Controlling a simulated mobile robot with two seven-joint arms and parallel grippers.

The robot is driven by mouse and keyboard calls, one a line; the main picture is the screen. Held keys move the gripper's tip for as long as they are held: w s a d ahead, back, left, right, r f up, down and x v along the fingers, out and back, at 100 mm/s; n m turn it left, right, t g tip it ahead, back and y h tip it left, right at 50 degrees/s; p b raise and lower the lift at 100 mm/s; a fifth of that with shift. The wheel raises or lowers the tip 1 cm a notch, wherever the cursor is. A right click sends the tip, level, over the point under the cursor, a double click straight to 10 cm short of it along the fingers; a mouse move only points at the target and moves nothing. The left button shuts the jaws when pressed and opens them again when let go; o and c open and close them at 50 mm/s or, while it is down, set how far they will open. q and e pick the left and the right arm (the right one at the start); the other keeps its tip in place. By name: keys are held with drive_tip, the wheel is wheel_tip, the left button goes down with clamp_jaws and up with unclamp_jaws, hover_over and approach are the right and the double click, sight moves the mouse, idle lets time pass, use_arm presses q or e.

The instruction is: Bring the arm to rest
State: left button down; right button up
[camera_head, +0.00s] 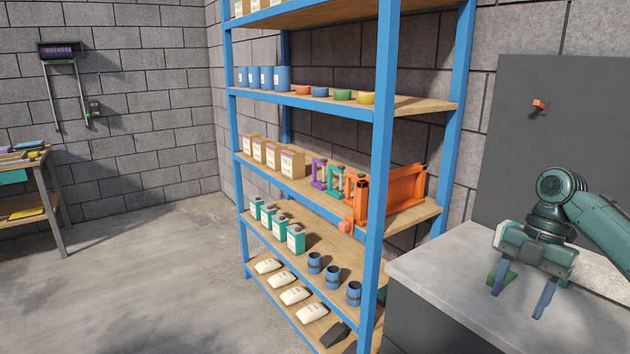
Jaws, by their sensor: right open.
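My right gripper (522,292) hangs at the right over the light grey top of a cabinet (455,310). Its two blue fingers point down and stand apart. A small green thing (505,277) shows beside the left finger, partly hidden by the gripper; I cannot tell whether they touch. No object shows held between the fingers. My right arm (604,225) comes in from the right edge. My left gripper is not in view.
A blue shelf rack (380,180) with several loaded boards stands left of the cabinet. A dark panel (560,130) with an orange hook (540,105) rises behind the gripper. A workbench (25,212) stands far left. The floor between is clear.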

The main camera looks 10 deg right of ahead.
drive_tip(key=s+a+f+m+t, duration=0.15)
drive_tip(key=a+f+m, duration=0.25)
drive_tip(key=a+f, duration=0.7)
drive_tip(key=s+a+f+m+t, duration=0.1)
drive_tip(key=a+f+m+t, duration=0.2)
drive_tip(key=a+f, duration=0.75)
drive_tip(key=s+a+f+m+t+y+p, duration=0.1)
drive_tip(key=s+a+f+m+t, duration=0.2)
drive_tip(key=s+a+f+m, duration=0.35)
drive_tip(key=s+r+m+t, duration=0.2)
drive_tip(key=s+m+t, duration=0.3)
drive_tip(key=s+m, duration=0.2)
drive_tip(key=shift+s+h, duration=0.4)
drive_tip(key=shift+s, duration=0.5)
drive_tip(key=shift+c, duration=0.3)
